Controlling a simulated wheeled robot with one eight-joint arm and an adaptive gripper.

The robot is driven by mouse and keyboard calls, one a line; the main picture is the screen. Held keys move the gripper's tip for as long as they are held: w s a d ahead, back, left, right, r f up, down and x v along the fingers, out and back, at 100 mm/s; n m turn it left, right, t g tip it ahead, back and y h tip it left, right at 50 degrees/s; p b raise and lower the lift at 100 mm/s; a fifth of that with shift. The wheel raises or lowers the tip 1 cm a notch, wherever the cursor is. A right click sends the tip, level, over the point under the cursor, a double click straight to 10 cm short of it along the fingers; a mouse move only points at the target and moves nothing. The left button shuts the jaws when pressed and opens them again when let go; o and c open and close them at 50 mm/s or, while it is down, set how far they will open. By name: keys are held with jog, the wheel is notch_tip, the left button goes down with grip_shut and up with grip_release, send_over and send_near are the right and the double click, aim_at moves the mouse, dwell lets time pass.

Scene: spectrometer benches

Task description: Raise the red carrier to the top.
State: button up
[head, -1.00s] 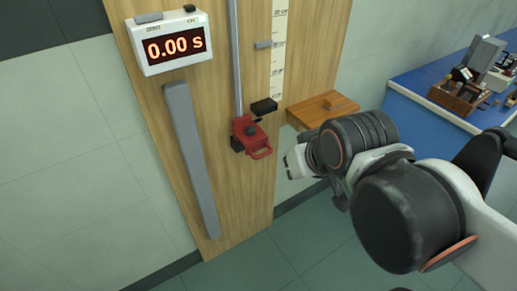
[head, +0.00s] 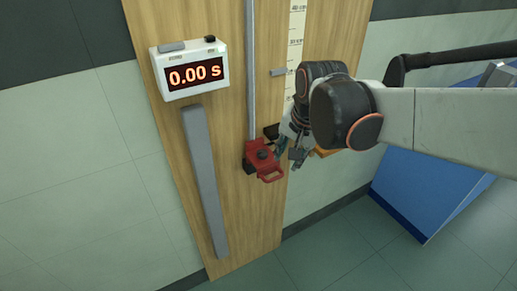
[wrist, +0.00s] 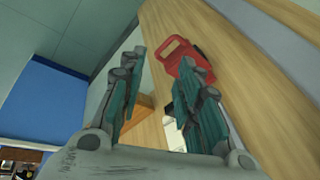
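The red carrier (head: 262,160) sits low on a vertical grey rail (head: 250,70) fixed to an upright wooden board. Its red loop handle (head: 271,174) sticks out toward the front right. The carrier also shows in the wrist view (wrist: 178,55), beyond my fingertips and partly behind the right finger. My gripper (head: 291,153) is just right of the carrier, with its fingers apart. In the wrist view the gripper (wrist: 165,70) is open with nothing between its fingers. It looks apart from the handle.
A white timer (head: 190,72) reading 0.00 s hangs at the board's upper left, above a long grey bar (head: 205,180). A wooden shelf (wrist: 140,112) and blue bench (head: 425,190) lie to the right.

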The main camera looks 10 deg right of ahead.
aim_at(276, 178)
jog(key=w+d+f+m+g+p, duration=0.1)
jog(key=w+f+m+g, duration=0.1)
jog(key=w+f+m, duration=0.35)
jog(key=w+f+b, duration=0.1)
jog(key=f, duration=0.3)
jog(key=w+f+b, duration=0.1)
jog(key=w+f, duration=0.1)
jog(key=f, duration=0.2)
jog(key=w+f+b, duration=0.1)
jog(key=f+b, duration=0.1)
jog(key=f, duration=0.2)
jog(key=shift+w+a+f, duration=0.2)
jog(key=shift+w+a, duration=0.15)
jog(key=shift+w, duration=0.05)
grip_shut()
